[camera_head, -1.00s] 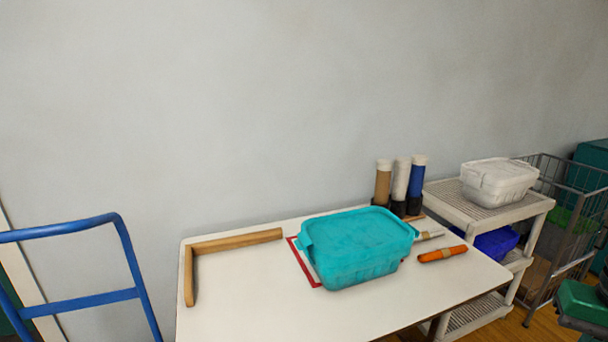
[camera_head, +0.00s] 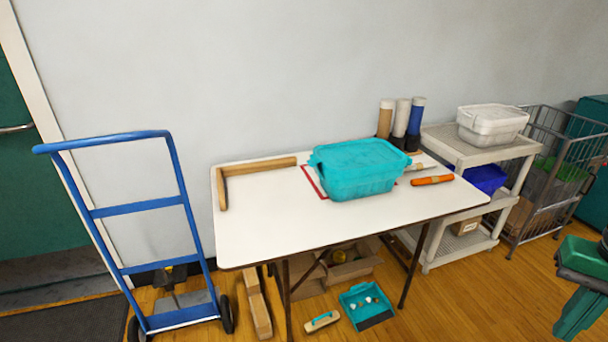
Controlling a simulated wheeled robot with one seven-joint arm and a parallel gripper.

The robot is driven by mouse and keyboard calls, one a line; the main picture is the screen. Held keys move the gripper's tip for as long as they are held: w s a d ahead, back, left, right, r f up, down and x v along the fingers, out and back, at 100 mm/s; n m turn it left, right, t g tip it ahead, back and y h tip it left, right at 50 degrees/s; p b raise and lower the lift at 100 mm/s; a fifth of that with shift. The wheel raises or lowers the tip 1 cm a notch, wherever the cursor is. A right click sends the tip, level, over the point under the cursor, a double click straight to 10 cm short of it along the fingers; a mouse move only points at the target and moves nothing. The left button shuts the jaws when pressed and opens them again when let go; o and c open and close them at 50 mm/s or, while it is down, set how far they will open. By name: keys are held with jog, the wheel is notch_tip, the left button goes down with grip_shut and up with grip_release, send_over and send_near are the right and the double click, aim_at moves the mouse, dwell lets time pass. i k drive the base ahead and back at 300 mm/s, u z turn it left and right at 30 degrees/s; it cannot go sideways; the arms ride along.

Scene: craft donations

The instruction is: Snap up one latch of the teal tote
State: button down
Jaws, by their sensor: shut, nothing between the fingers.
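The teal tote (camera_head: 360,183) stands upright on the right half of the white table (camera_head: 270,222), with its teal lid (camera_head: 362,155) on top. Small tabs stick out at its left and right ends. They are too small here to tell whether they are latches or whether they are up or down. My gripper is not in view.
A blue hand truck (camera_head: 140,207) stands left of the table. An L-shaped wooden piece (camera_head: 260,166), an orange roll (camera_head: 432,180) and several upright tubes (camera_head: 402,118) share the tabletop. A shelf cart (camera_head: 486,151) stands to the right. The front left tabletop is clear.

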aim_at(314, 158)
jog(key=k, duration=0.55)
jog(key=u, duration=0.6)
jog(key=i, duration=2)
jog(key=z, duration=0.3)
